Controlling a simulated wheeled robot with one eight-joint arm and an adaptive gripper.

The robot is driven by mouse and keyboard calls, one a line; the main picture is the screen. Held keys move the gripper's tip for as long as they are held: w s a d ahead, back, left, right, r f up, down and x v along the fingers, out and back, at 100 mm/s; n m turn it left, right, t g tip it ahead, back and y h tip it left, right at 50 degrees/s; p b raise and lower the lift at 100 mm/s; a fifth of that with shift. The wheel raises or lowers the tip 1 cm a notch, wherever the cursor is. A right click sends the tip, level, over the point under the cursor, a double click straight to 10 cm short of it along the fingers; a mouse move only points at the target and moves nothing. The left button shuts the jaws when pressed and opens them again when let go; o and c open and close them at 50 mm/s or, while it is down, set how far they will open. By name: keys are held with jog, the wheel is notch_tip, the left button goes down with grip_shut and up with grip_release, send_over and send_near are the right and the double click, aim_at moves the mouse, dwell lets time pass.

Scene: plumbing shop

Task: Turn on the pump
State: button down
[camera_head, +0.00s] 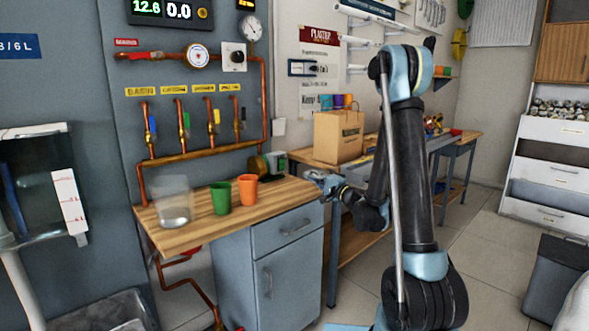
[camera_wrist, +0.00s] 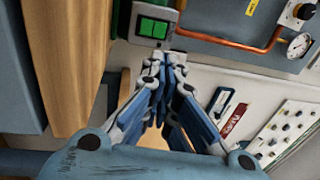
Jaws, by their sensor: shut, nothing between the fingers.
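The pump (camera_head: 258,167) sits at the back right of the wooden counter, against the pipe panel, with a grey switch box (camera_head: 278,163) on its right side. In the wrist view the switch box (camera_wrist: 139,36) shows at the top with a green two-part rocker switch (camera_wrist: 153,28) on its face. I cannot tell which way the rocker is set. My gripper (camera_wrist: 163,62) is shut and empty, its fingertips just below the switch box in that picture; I cannot tell whether they touch it. In the head view my gripper (camera_head: 318,176) is right of the pump, at the counter's right end.
A clear container (camera_head: 174,200), a green cup (camera_head: 220,198) and an orange cup (camera_head: 248,189) stand on the counter (camera_head: 185,232). Copper pipes (camera_head: 205,153) with coloured valve handles run above.

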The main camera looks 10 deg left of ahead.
send_near(284, 159)
jog(key=x, duration=0.5)
jog(key=shift+w+f, duration=0.3)
jog(key=shift+w, duration=0.05)
jog(key=shift+w+a+r, duration=0.1)
jog(key=shift+w+a, duration=0.4)
jog(key=shift+a, duration=0.05)
jog(key=shift+w+a+r, duration=0.15)
jog(key=shift+w+a, duration=0.05)
jog(key=shift+a, duration=0.05)
jog(key=shift+d, duration=0.1)
jog(key=v, duration=0.4)
jog(key=r+v, duration=0.1)
jog(key=v, duration=0.3)
jog(key=r+v, duration=0.1)
jog(key=v, duration=0.3)
jog(key=shift+s+d, duration=0.1)
jog(key=shift+d, duration=0.15)
jog(key=shift+v, duration=0.75)
jog(key=shift+s+r, duration=0.15)
